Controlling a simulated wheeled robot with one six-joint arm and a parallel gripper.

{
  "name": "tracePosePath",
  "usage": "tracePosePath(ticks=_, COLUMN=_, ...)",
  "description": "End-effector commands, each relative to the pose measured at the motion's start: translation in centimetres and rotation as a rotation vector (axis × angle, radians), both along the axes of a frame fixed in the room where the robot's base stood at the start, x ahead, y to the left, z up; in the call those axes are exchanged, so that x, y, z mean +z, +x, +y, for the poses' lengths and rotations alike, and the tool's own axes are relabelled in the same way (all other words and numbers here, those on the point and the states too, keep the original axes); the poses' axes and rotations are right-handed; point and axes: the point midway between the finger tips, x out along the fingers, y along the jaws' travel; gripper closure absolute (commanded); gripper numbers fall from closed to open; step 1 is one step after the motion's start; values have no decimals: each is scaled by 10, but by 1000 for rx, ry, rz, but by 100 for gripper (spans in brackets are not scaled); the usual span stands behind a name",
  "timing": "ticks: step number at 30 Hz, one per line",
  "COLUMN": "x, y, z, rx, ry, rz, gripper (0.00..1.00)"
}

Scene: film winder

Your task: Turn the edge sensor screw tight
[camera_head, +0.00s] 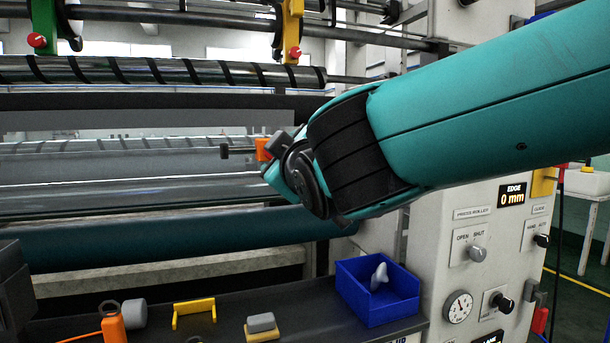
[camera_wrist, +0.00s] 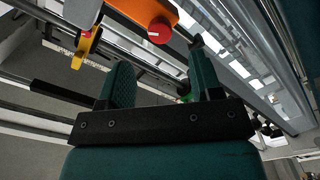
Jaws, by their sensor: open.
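The edge sensor is an orange block (camera_head: 263,149) on a thin dark rod, just left of my wrist in the head view. In the wrist view its orange body (camera_wrist: 128,10) shows at the top, with a round red screw knob (camera_wrist: 160,31) bearing a white line. My gripper (camera_wrist: 160,65) is open and empty, its two teal fingers apart. The knob appears beyond the fingertips, between them in the picture; I see no contact. In the head view my arm hides most of the gripper and the knob is not visible.
A yellow bracket (camera_head: 292,30) and a green bracket (camera_head: 45,25) with red knobs hang above the striped roller (camera_head: 160,71). A blue bin (camera_head: 377,292) stands on the dark shelf below. The control panel at right has an EDGE display (camera_head: 512,194) reading 0 mm.

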Motion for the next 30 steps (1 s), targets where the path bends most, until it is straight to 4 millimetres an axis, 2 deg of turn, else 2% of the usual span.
tracePosePath(ticks=1, x=-3, y=-15, z=-3, rx=5, ry=1, rz=-2, gripper=41)
tracePosePath(ticks=6, x=-2, y=-55, z=-14, rx=6, ry=0, rz=0, gripper=41)
tracePosePath(ticks=12, x=-1, y=-86, z=-23, rx=4, ry=1, rz=0, gripper=41)
tracePosePath(ticks=18, x=-1, y=-97, z=-28, rx=1, ry=0, rz=1, gripper=41)
tracePosePath(ticks=30, x=0, y=-96, z=-28, rx=0, ry=0, rz=1, gripper=41)
